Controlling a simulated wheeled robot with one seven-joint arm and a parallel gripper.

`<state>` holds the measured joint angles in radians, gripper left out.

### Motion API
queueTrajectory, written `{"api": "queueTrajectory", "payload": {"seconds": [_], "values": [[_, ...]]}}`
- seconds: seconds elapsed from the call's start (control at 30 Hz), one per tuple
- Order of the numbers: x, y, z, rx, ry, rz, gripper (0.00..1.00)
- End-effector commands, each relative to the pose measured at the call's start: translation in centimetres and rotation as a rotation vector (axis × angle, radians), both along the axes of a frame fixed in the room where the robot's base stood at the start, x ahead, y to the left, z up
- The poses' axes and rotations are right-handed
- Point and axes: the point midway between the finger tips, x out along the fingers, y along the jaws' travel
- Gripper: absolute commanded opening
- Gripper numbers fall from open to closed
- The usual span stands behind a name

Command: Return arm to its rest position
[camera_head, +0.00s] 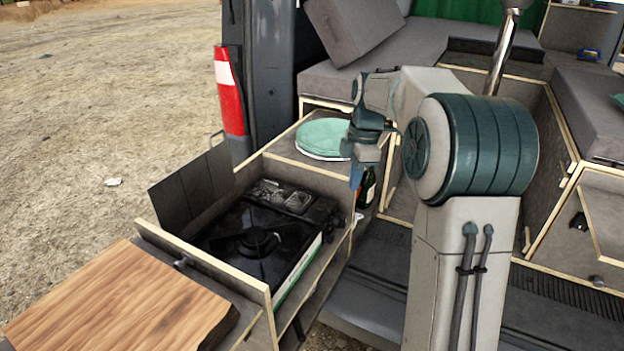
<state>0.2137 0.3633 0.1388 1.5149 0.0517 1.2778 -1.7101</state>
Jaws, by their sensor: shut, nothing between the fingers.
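My arm rises at the right of the head view and bends left over the van's pull-out kitchen. My gripper (357,176) points down beside the right edge of the kitchen box, with its fingers shut and nothing seen in them. It is just right of a round green lid or plate (325,137) with a pale rim on the box top. A dark bottle (366,186) stands behind and below the gripper, partly hidden by it.
A black camping stove (262,240) sits in the pull-out drawer, with a dark wind shield (192,186) on its left. A wooden board (122,300) lies at the front left. Grey cushions (375,68) fill the van behind my arm. Open gravel ground (90,130) lies left.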

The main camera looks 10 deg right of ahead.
Motion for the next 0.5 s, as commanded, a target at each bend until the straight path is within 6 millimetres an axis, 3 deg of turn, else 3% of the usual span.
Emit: {"api": "queueTrajectory", "payload": {"seconds": [0.13,0.23,0.5], "values": [[-0.7,0.3,0.4,-0.006,-0.001,-0.038,0.0],[-2.5,0.8,1.2,-0.02,-0.01,-0.141,0.0],[-10.9,2.5,2.9,-0.045,-0.055,-0.636,0.0]]}}
